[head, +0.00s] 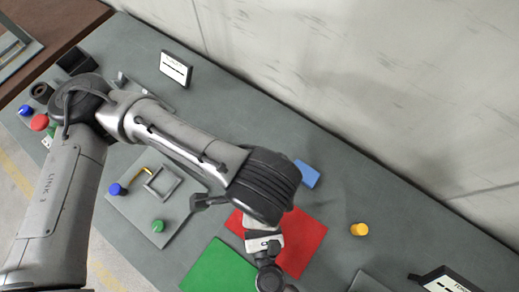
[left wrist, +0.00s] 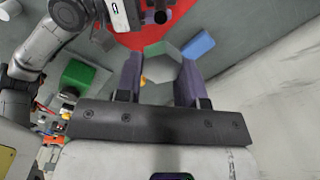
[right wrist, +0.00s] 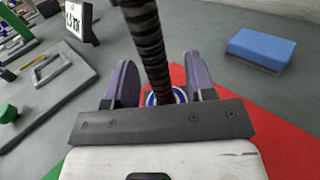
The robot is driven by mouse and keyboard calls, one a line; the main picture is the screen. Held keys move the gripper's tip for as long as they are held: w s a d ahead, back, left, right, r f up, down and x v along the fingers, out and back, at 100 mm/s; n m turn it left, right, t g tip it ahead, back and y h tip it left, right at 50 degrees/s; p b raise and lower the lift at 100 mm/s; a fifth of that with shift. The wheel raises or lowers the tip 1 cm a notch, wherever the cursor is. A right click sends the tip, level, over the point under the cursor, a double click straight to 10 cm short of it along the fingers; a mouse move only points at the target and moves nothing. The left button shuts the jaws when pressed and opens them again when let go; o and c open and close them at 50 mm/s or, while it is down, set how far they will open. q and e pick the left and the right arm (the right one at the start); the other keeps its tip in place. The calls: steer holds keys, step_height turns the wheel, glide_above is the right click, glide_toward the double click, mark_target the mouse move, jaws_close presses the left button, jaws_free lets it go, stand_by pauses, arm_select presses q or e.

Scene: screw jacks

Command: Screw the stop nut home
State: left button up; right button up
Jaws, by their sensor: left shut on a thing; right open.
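My left gripper (left wrist: 160,72) is shut on a grey hexagonal piece with a green edge, which looks like the stop nut (left wrist: 163,68). My right gripper (right wrist: 162,80) is open, its purple fingers either side of a dark threaded spindle (right wrist: 149,45), with a gap on both sides. A blue-and-white ring (right wrist: 178,95) shows at the spindle's foot, over the red mat (right wrist: 181,74). In the left wrist view the white body of the right gripper is above the nut, beside a dark rod end (left wrist: 160,17). In the head view my left arm hides the fingertips, spindle and nut.
A blue block (head: 307,174) lies behind the red mat (head: 304,245); a yellow cylinder (head: 359,229) stands right of it. A green mat (head: 218,267) lies in front. A grey board (head: 185,228) with blue and green knobs is left. The wall bounds the table's back.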

steer(key=shift+w, duration=0.2)
jaws_close()
stand_by(0.5)
